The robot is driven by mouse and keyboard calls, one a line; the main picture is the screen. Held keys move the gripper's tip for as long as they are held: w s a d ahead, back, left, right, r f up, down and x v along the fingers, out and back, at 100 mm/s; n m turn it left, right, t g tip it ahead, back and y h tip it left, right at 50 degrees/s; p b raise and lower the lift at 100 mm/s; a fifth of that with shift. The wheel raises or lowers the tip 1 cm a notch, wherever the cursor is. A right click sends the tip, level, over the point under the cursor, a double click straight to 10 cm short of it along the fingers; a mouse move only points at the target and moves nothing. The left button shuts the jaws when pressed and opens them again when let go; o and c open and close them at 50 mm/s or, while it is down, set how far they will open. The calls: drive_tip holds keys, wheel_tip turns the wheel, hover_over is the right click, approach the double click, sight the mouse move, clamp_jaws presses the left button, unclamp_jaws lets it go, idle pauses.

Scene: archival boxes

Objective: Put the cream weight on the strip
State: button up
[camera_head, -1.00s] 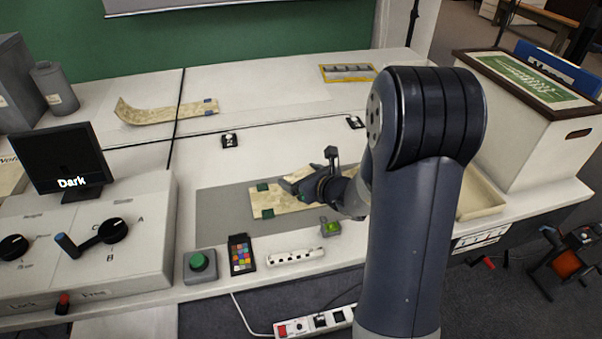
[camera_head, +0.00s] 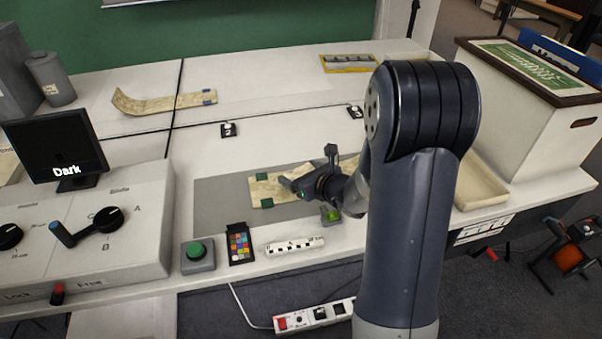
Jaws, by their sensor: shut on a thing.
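The strip (camera_head: 284,188) is a cream, map-like band lying on a grey mat (camera_head: 222,205) in the head view. Two small green weights (camera_head: 261,177) sit near its left end, one at the back edge and one at the front. My gripper (camera_head: 287,188) is over the middle of the strip, its fingers pointing left. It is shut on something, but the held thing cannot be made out. I cannot pick out the cream weight by itself. My wrist hides much of the strip's right part. The height of my gripper above the strip is unclear.
A second, curled strip (camera_head: 150,105) lies at the back left. A green button box (camera_head: 197,256), a colour card (camera_head: 239,243) and a white holed bar (camera_head: 293,246) line the front edge. A small green-lit device (camera_head: 331,214) stands beside my wrist. A shallow tray (camera_head: 483,190) is at right.

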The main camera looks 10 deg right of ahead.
drive_tip(key=shift+f+b, duration=0.35)
drive_tip(key=shift+b, duration=0.05)
drive_tip(key=o, duration=1.3)
drive_tip(key=p+v, duration=0.1)
drive_tip(key=v, duration=0.9)
drive_tip(key=shift+s+d+r, duration=0.1)
drive_tip(key=shift+s+d, duration=0.1)
drive_tip(key=shift+s, duration=0.15)
